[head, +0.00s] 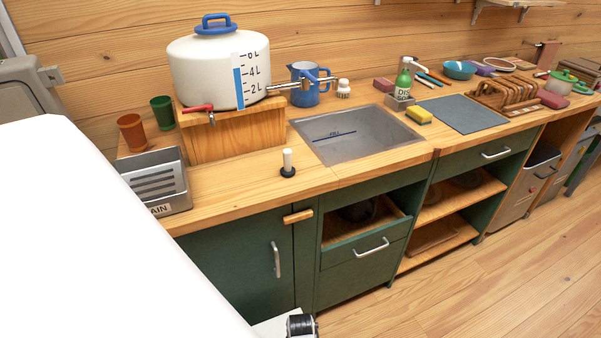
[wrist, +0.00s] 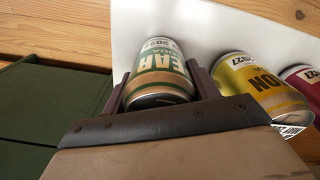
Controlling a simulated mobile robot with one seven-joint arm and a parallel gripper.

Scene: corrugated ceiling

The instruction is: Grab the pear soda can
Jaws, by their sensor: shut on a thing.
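The pear soda can (wrist: 160,80) is in the middle of the wrist view, with a green and white label on which "EAR" and "SODA" can be read. My gripper (wrist: 158,72) has one dark finger on each side of the can and is shut on it. A yellow can (wrist: 258,85) stands to the right of it, and a dark red can (wrist: 302,82) is at the right edge. In the head view I cannot make out the cans or the gripper's fingers.
A white surface (wrist: 215,30) lies behind the cans. In the head view a large blank white shape covers the lower left. The wooden counter (head: 240,180) holds a white water tank (head: 205,75), a sink (head: 350,140) and a drain rack (head: 160,185). The floor (head: 480,280) at right is clear.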

